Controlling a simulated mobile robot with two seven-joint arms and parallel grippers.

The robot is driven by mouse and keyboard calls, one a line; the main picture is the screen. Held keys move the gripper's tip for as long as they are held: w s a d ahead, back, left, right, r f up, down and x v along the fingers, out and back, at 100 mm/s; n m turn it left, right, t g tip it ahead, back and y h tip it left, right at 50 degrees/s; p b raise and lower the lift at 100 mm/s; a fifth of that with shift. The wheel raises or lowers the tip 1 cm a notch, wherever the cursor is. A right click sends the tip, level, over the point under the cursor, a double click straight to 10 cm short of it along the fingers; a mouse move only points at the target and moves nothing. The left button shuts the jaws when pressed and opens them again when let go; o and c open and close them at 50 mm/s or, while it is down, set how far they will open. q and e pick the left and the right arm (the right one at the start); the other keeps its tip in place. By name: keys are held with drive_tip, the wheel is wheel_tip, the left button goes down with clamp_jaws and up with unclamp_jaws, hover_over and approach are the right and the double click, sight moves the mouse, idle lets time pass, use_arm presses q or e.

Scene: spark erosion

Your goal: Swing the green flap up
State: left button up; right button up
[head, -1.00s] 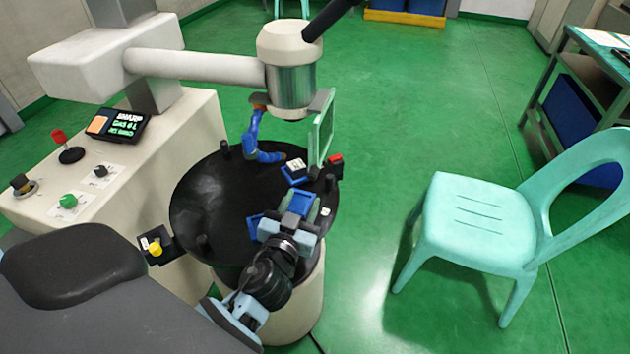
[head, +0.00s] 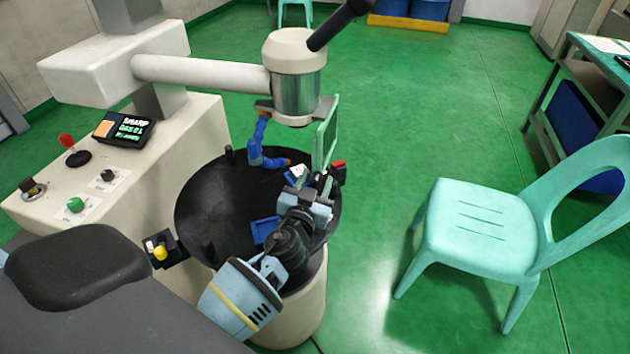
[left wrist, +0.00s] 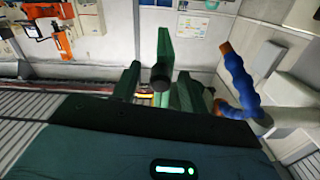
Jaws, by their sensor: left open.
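The pale green flap (head: 326,133) stands upright, edge towards me, beside the machine's round head, above the right side of the black round dish (head: 200,205). In the left wrist view a narrow green panel (left wrist: 165,42), apparently the flap, stands ahead near the middle. My left gripper (head: 321,184) is low over the dish's right side, just below the flap and seemingly apart from it. Its open fingers show in the left wrist view (left wrist: 158,88) on either side of a dark round knob (left wrist: 160,76). I cannot tell whether they touch anything. My right gripper is out of view.
A blue jointed hose (head: 262,146) hangs left of the flap; it also shows in the left wrist view (left wrist: 240,78). A red-topped item (head: 338,164) sits by the dish's right rim. A blue tray (head: 264,230) lies on the dish. Green floor separates the machine from a mint chair (head: 475,215).

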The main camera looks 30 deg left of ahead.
use_arm(q)
clamp_jaws()
idle(0.3)
drive_tip(key=shift+w, duration=0.1)
